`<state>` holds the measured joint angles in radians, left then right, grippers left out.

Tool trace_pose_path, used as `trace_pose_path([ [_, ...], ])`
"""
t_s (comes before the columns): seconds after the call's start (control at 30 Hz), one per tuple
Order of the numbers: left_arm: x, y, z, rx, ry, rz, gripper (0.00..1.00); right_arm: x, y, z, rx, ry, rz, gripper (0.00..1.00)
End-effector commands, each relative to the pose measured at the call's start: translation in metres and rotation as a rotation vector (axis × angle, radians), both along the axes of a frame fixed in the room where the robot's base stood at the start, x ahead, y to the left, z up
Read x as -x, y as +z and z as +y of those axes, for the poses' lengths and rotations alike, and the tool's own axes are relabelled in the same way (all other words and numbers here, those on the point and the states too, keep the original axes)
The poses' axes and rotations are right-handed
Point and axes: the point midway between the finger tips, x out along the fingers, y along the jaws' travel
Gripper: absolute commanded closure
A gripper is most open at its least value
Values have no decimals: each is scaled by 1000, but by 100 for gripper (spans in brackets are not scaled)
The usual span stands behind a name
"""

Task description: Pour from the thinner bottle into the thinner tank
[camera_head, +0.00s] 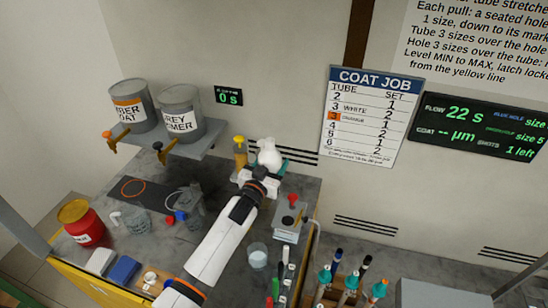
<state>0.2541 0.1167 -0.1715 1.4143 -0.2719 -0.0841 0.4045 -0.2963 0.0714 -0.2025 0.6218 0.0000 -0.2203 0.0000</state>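A yellow bottle (240,152) stands at the back of the bench, beside my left gripper. A red container with a yellow lid (82,224) stands at the bench's left; its label is too small to read. I cannot tell which is the thinner bottle. No tank is readably marked thinner; a clear vessel (189,205) with blue and red parts stands mid-bench, left of my arm. My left gripper (268,155) is at the back of the bench, seen from behind; its fingers and anything between them are unclear. My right gripper is not in view.
Two grey cans with taps, a coat can (132,108) and a primer can (181,112), stand on a wall shelf (205,142). A clear beaker (137,221), a clear cup (258,256) and a grey box with a red knob (289,222) crowd the bench. Teal-capped tools (350,282) stand front right.

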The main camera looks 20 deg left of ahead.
Motion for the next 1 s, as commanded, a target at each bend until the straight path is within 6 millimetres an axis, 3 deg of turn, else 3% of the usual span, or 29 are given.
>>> trace_pose_path([
  [0.23, 0, -24, 3, -89, 0, -13, 76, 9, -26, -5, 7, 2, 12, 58],
  [1.0, -1, -91, 12, -406, 1, -50, 76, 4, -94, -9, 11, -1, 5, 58],
])
